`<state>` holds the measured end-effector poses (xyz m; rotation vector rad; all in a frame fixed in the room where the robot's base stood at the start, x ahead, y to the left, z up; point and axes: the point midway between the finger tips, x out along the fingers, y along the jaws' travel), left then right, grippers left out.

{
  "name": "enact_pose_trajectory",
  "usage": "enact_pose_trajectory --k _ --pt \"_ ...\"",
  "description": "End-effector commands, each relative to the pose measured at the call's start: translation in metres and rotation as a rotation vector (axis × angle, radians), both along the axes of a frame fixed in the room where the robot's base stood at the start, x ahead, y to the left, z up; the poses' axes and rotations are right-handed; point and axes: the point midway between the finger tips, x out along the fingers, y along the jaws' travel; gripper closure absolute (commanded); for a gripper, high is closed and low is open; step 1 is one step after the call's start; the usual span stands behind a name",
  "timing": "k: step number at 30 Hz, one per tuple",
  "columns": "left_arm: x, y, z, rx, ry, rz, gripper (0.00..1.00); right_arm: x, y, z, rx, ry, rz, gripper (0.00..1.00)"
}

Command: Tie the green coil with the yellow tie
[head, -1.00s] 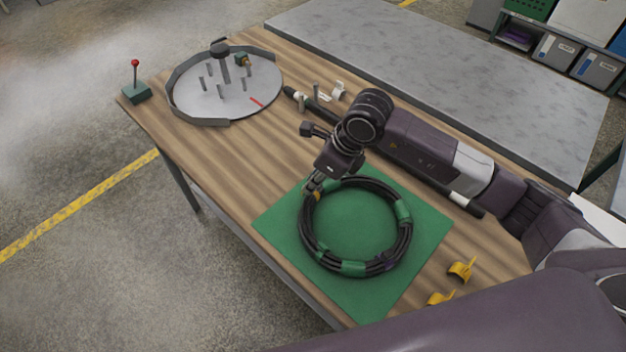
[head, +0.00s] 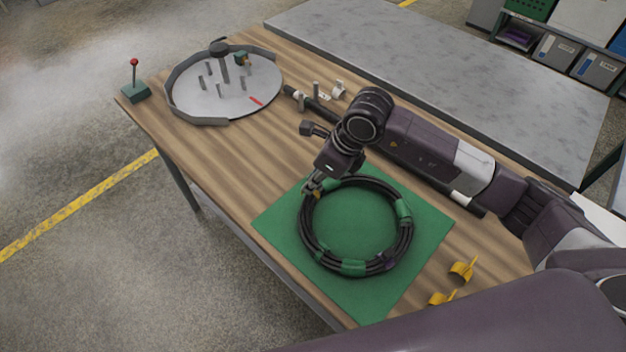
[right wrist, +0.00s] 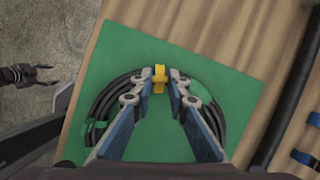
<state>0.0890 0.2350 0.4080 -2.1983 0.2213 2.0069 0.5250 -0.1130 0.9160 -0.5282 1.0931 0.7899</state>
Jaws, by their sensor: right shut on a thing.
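The coil (head: 308,236) is a ring of black hose with green bands (head: 353,268) and lies on a green mat (head: 357,222). My right gripper (head: 312,190) is at the coil's upper left edge, pointing down. It is shut on a yellow tie (right wrist: 160,82), which sits between its fingertips at the hose in the right wrist view. Whether the tie closes fully around the hose cannot be told. My left gripper (right wrist: 46,74) shows at the left of the right wrist view, over the floor, with its fingers apart and empty.
Two loose yellow ties (head: 461,271) (head: 440,298) lie on the wooden table right of the mat. A round grey tray with pegs (head: 225,92) and a red-knobbed lever box (head: 136,91) stand at the far end. A black hose (right wrist: 290,90) lies beside the mat.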

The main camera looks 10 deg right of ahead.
Motion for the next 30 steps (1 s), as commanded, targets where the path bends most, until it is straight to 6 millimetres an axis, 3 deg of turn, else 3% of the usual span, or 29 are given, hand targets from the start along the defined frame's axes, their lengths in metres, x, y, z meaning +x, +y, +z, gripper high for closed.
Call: enact_pose_trajectory --k 16,30 --pt "0.0 0.0 0.0 0.0 0.0 0.001 0.47 0.0 0.0 0.0 0.001 -0.001 0.0 1.0" --pt "0.0 0.0 -0.014 0.0 -0.001 0.001 0.47 0.0 0.0 -0.014 0.001 -0.001 0.0 1.0"
